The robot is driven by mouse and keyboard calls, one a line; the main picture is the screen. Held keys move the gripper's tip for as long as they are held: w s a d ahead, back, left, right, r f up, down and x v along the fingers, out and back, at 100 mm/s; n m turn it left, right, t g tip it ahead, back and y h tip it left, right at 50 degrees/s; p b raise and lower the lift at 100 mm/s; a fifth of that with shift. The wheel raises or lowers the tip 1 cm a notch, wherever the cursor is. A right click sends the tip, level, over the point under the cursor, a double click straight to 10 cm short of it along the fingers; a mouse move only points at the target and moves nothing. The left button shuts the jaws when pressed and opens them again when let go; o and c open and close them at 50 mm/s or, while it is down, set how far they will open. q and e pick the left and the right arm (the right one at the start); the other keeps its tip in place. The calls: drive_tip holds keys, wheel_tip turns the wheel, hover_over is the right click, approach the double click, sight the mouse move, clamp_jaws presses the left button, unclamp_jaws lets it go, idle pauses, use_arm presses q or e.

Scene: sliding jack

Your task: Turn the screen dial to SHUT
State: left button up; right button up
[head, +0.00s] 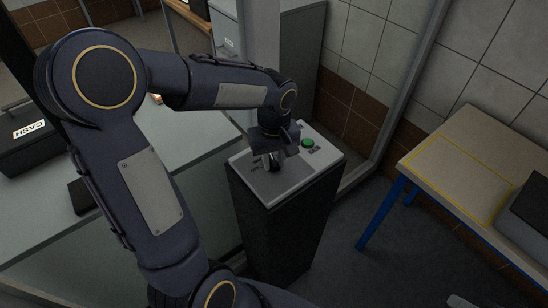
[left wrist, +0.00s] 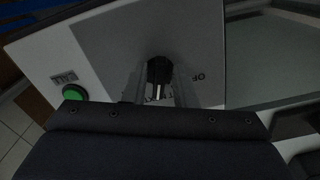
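The screen dial is a small round black knob (left wrist: 159,70) with a white pointer line, on a grey panel on top of a dark pedestal (head: 285,225). In the left wrist view the pointer runs toward the bottom of the picture, to a label partly hidden by my fingers. A label starting "OP" (left wrist: 198,77) sits right of the knob, upside down. My left gripper (head: 271,162) points down over the panel. The right gripper cannot be made out.
A green button (left wrist: 74,93) sits beside the dial panel, also visible in the head view (head: 307,143). A wooden table (head: 458,150) with blue legs stands at the right. A counter with a black CASH box (head: 32,140) is at the left. A tiled wall is behind.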

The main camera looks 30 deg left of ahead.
use_arm(q)
clamp_jaws()
drive_tip(key=shift+m, duration=0.3)
drive_tip(key=m, duration=0.3)
drive_tip(key=shift+s+a+m+b, duration=0.1)
drive_tip(key=shift+a+m+b, duration=0.05)
drive_tip(key=shift+m+b, duration=0.2)
drive_tip(key=shift+a+m, duration=0.15)
drive_tip(key=shift+m, duration=1.8)
drive_tip(key=shift+o, duration=1.3)
unclamp_jaws()
